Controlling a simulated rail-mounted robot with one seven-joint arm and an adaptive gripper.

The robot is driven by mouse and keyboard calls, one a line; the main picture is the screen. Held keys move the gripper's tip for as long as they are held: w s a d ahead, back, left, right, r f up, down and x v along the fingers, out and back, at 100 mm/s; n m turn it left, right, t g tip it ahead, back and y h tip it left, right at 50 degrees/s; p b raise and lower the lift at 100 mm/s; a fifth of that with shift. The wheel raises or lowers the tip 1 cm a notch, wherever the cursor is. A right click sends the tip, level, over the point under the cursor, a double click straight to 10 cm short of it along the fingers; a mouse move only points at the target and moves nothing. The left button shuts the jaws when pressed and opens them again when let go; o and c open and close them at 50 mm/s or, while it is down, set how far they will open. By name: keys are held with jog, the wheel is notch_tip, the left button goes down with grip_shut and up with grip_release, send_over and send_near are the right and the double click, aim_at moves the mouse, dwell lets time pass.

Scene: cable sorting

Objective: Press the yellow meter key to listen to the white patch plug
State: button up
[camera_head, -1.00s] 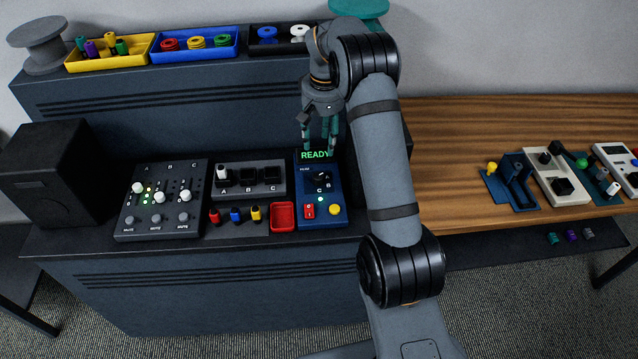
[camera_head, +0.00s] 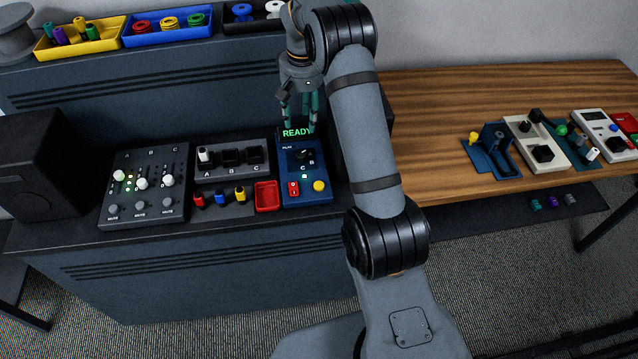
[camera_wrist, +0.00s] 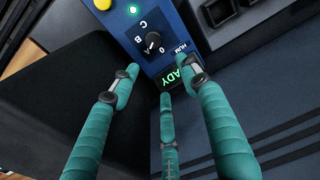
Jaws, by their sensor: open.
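The blue meter (camera_head: 318,196) stands at the right end of the dark console and its display reads READY in green. Its round yellow key (camera_head: 319,185) is at the lower right of its face, beside a red switch. The key is partly cut off at the wrist view's top edge (camera_wrist: 103,4). The white patch plug (camera_head: 204,155) stands in socket A of the patch block. My gripper (camera_head: 299,122) is open and empty, with teal fingers above the back of the meter near the display. In the wrist view my gripper (camera_wrist: 158,78) spans the display end, away from the key.
A dial (camera_head: 304,155) and a lit green lamp are on the meter. A red tray (camera_head: 266,196) and several coloured plugs lie left of it. A fader panel (camera_head: 143,188) and a black speaker box (camera_head: 40,168) stand farther left. A wooden bench (camera_head: 450,110) with other devices is at right.

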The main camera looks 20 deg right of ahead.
jog(key=shift+c, duration=1.3)
grip_shut()
jog(key=c, duration=0.9)
grip_release()
